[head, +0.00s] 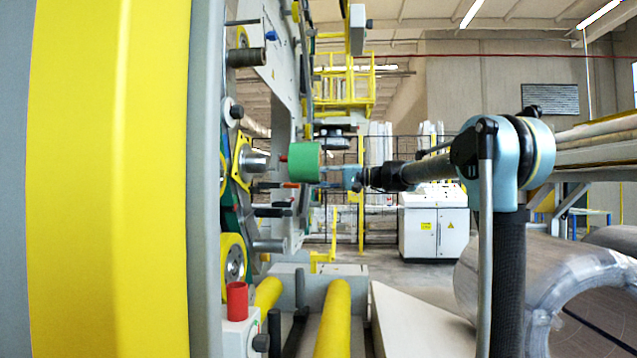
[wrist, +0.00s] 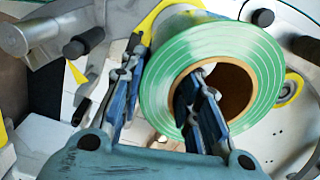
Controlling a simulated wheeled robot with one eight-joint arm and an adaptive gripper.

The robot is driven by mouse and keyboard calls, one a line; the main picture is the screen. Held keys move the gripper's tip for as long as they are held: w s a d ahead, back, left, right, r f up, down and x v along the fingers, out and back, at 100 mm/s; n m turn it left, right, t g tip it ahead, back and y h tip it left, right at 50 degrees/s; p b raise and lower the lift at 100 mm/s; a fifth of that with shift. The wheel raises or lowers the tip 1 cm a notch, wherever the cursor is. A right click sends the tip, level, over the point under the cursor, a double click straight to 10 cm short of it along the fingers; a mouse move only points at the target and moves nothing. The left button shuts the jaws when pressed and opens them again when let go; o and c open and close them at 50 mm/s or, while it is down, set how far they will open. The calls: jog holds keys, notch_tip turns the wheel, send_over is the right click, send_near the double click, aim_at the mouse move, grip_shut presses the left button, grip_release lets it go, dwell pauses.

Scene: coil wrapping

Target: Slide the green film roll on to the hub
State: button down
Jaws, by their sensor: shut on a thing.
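The green film roll (head: 304,162) has a brown cardboard core, which shows in the wrist view (wrist: 236,92). My gripper (head: 326,176) is shut on the roll's wall. In the wrist view (wrist: 162,62) one finger lies outside the roll at its left and the other reaches inside the core. The grey metal hub (head: 256,162) sticks out from a yellow plate (head: 239,158) on the machine. In the head view the roll is held to the right of the hub, at about its height, with a gap between them. In the wrist view the roll hides most of the hub.
Other spindles and rollers stick out of the machine, including a dark one above (head: 246,57) and a grey one below (head: 268,245). A red cylinder (head: 237,300) stands lower left. Yellow rollers (head: 333,318) lie below. A white cabinet (head: 433,222) stands behind.

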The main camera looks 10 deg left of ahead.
jog(key=a, duration=1)
jog(key=shift+s, duration=0.25)
dwell(4.5)
jog(key=c, duration=1.1)
grip_release()
jog(key=shift+d, duration=0.1)
jog(key=d, duration=1.2)
jog(key=shift+w+f, duration=0.1)
jog(key=shift+w, duration=0.25)
jog(key=shift+c, duration=0.6)
